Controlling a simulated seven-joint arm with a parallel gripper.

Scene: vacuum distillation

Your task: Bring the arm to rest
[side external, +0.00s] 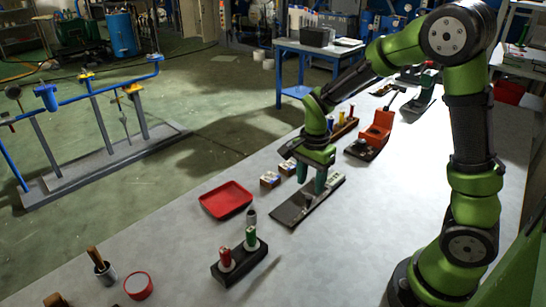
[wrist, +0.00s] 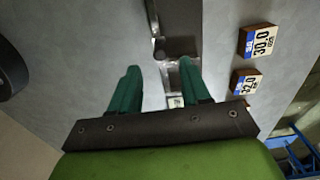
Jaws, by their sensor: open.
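My gripper (side external: 321,186) points down over the table, above a dark flat device (side external: 289,213) with a lighter part at one end. The two green fingers stand apart with nothing held between them. In the wrist view, my gripper (wrist: 160,68) shows spread fingers, with part of the dark device (wrist: 178,45) beyond and between them. I cannot tell whether the fingertips touch the device. My green arm arches up from the right side of the table and reaches left and down to this spot.
Two small labelled blocks (side external: 269,179) lie left of my gripper. A red tray (side external: 226,200) and a dark holder (side external: 239,263) with red and green items are in front. An orange device (side external: 375,133) and a bottle rack (side external: 343,127) stand behind. Bare table lies right of the holder.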

